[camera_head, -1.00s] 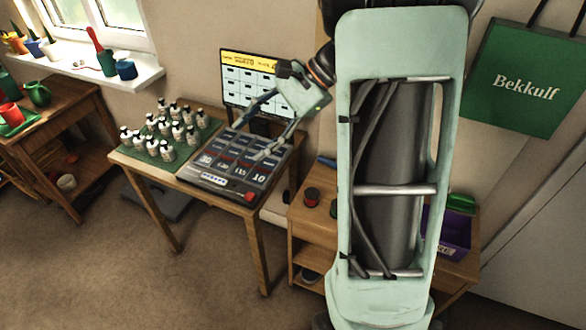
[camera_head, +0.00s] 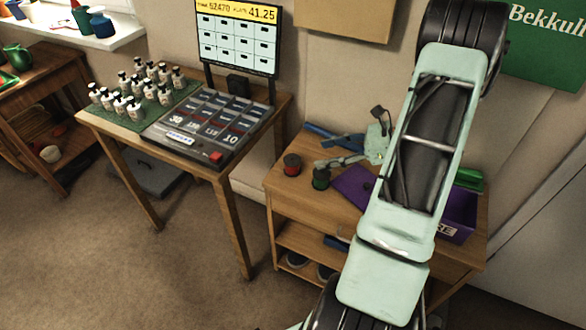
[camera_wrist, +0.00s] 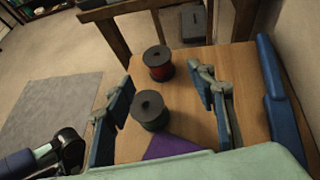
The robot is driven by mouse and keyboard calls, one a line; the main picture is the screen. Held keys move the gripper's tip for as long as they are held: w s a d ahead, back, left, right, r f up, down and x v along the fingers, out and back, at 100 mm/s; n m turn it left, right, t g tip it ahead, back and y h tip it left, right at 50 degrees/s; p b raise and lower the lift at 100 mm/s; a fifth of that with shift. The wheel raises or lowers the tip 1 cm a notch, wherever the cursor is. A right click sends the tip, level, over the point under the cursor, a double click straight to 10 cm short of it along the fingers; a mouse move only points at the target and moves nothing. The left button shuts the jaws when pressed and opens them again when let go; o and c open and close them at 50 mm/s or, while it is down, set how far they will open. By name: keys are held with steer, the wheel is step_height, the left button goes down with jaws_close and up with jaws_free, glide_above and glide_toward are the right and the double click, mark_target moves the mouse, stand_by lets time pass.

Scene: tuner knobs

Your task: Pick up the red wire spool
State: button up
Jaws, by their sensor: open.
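The red wire spool (camera_head: 292,165) stands upright near the left edge of the wooden cabinet top. It has black flanges, and in the wrist view the red spool (camera_wrist: 158,64) lies beyond my fingertips, roughly in line with the gap between them. A green wire spool (camera_head: 321,178) stands close to it; in the wrist view the green spool (camera_wrist: 150,111) is nearer, between the fingers and toward the left one. My gripper (camera_head: 337,151) is open and empty, and its fingers (camera_wrist: 165,96) point toward the spools. It touches neither spool as far as I can see.
A purple bin (camera_head: 457,215) stands at the cabinet's right. A blue bar (camera_head: 325,135) lies along the back. The table with the register (camera_head: 212,125) and bottles is left, across a gap.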

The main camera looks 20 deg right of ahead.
mark_target(298, 161)
steer(key=x, duration=0.5)
steer(key=shift+s+b, duration=0.1)
steer(key=shift+b, duration=0.25)
steer(key=b+x, duration=0.1)
steer(key=x, duration=0.4)
steer(key=shift+s+a+f, duration=0.1)
steer(key=shift+a+f, duration=0.05)
steer(key=shift+f, duration=0.05)
steer(key=c, duration=1.2)
steer(key=shift+o, duration=0.2)
steer(key=shift+r, duration=0.15)
